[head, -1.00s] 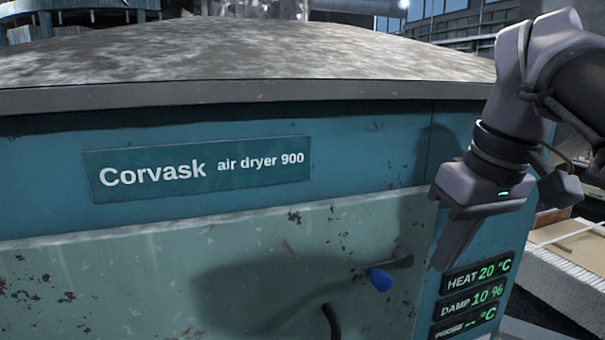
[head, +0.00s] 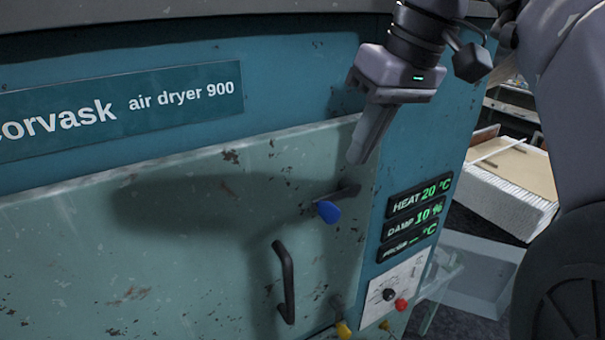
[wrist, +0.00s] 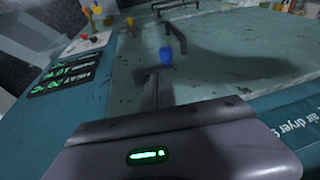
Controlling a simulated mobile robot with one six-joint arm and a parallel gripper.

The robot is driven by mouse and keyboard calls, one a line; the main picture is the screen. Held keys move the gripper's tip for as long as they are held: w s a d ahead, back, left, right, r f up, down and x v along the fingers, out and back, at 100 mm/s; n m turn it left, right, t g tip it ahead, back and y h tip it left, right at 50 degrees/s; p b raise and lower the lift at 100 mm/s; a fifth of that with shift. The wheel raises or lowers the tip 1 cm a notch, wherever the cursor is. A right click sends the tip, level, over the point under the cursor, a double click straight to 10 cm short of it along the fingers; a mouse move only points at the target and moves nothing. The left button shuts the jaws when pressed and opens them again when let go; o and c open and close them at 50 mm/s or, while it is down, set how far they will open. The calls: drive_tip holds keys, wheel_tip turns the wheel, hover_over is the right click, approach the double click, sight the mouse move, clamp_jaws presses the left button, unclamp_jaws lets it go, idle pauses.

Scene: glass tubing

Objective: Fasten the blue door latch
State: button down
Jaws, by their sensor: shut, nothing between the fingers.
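The blue door latch (head: 328,212) is a short dark lever with a blue knob, on the pale green door (head: 215,220) of the dryer. The lever slants down and left from its mount near the door's right edge. The blue knob also shows in the wrist view (wrist: 166,56), just beyond my fingers. My gripper (head: 359,156) is shut and empty, pointing down, above and slightly right of the latch in the head view. The fingers appear apart from the latch. In the wrist view my gripper (wrist: 153,82) partly hides the lever.
A dark door handle (head: 285,283) sticks out below the latch. A yellow-knobbed latch (head: 343,330) is at the lower edge. A display panel (head: 416,210) and a control plate with a red button (head: 401,305) are right of the door. A white crate (head: 500,185) stands farther right.

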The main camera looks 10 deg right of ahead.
sight(333, 205)
drive_tip(key=x, duration=0.2)
drive_tip(key=s+b+x, duration=0.1)
drive_tip(key=x, duration=0.1)
drive_tip(key=b+x, duration=0.1)
drive_tip(key=x, duration=0.1)
drive_tip(key=shift+a+f, duration=0.4)
drive_tip(key=shift+a, duration=0.1)
drive_tip(key=shift+w, duration=0.1)
drive_tip(key=shift+f+h, duration=0.2)
drive_tip(key=shift+h, duration=0.1)
drive_tip(key=shift+s+a, duration=0.2)
